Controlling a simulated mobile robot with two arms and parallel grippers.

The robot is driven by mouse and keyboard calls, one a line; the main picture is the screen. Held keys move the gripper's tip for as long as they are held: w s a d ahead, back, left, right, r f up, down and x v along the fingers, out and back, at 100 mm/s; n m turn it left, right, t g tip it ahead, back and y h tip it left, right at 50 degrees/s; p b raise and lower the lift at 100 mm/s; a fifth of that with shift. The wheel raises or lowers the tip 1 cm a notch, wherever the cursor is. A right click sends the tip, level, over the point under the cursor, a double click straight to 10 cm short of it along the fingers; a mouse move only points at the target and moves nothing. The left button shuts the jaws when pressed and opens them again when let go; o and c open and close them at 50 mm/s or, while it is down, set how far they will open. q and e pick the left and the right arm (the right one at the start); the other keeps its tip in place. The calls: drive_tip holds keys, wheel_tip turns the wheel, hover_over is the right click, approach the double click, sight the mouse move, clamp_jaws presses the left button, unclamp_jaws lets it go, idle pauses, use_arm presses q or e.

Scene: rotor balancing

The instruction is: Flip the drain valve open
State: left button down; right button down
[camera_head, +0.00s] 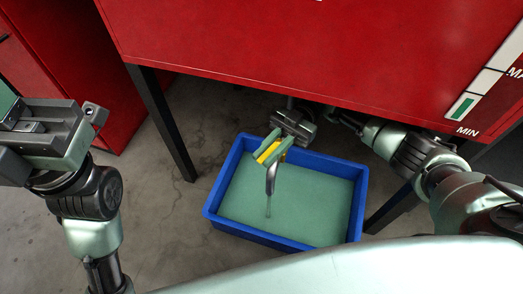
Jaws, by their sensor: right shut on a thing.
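The drain valve hangs under the red tank (250,50), with a yellow lever (267,153) and a grey curved spout (271,179) pointing down over a blue tray (208,209). My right gripper (270,147) reaches in under the tank from the right, its green fingers shut on the yellow lever. The fingers hide part of the lever and the valve body. A thin streak runs below the spout to the green liquid (310,205) in the tray. My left gripper (8,105) is at the left edge, away from the valve, its fingertips partly cut off.
Dark legs (163,125) hold up the tank to the left and right of the tray. A level gauge (462,107) marked MIN is on the tank's front at right. Another red cabinet (75,60) stands at the left. Bare concrete floor lies left of the tray.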

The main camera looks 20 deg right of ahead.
drive_tip(key=shift+s+f, duration=0.1)
drive_tip(key=shift+f, duration=0.05)
drive_tip(key=c, duration=1.4)
unclamp_jaws()
